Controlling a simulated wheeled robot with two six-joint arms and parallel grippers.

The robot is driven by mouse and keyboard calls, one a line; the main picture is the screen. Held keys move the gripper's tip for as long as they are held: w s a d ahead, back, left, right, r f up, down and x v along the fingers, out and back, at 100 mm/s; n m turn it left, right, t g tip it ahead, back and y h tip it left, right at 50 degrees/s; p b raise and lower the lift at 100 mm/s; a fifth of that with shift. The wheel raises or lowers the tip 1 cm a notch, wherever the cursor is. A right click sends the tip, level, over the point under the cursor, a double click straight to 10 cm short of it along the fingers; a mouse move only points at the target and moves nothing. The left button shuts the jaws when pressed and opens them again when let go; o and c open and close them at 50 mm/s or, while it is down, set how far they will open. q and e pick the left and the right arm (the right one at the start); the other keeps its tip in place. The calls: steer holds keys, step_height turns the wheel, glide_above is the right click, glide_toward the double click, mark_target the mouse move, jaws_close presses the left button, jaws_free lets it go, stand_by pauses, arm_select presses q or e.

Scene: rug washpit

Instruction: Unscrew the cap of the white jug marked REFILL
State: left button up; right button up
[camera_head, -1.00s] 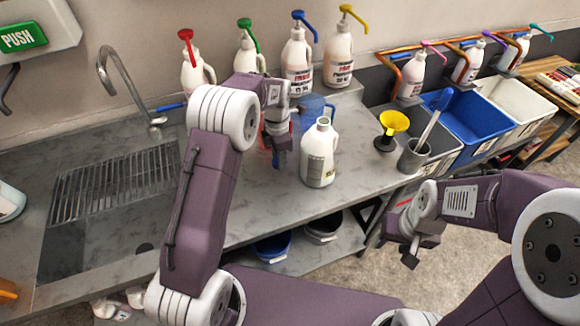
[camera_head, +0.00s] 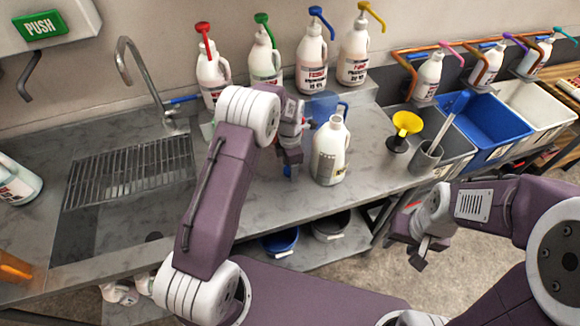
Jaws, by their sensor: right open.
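A white jug (camera_head: 330,155) with a handle and a grey label stands upright on the steel counter. I cannot read its label. Its mouth looks uncapped. My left gripper (camera_head: 291,168) is close to the left of this jug, pointing down above the counter and apart from the jug. My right gripper (camera_head: 418,252) is open and empty, in front of the counter's right part. Another white jug (camera_head: 16,182) with red print is cut off at the left edge.
Several pump bottles, one with a red pump (camera_head: 213,75), line the back ledge. A yellow funnel (camera_head: 405,126) and a grey cup (camera_head: 426,158) with a brush stand right of the jug. A blue bin (camera_head: 490,125) lies beyond. The sink grate (camera_head: 125,170) is at left.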

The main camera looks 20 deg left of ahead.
arm_select(q)
steer(key=shift+r, duration=0.1)
step_height(320, 180, up, 12)
steer(key=s+a+f+m, duration=0.1)
steer(key=s+m, duration=1)
steer(key=m, duration=0.1)
steer(key=s+a+f+m+t, duration=0.1)
steer(key=s+f+m, duration=0.1)
steer(key=s+m, duration=0.8)
steer(key=m, duration=0.2)
steer(key=shift+s+f+m, duration=0.2)
steer(key=shift+s+m, duration=0.1)
steer(key=shift+s, duration=0.1)
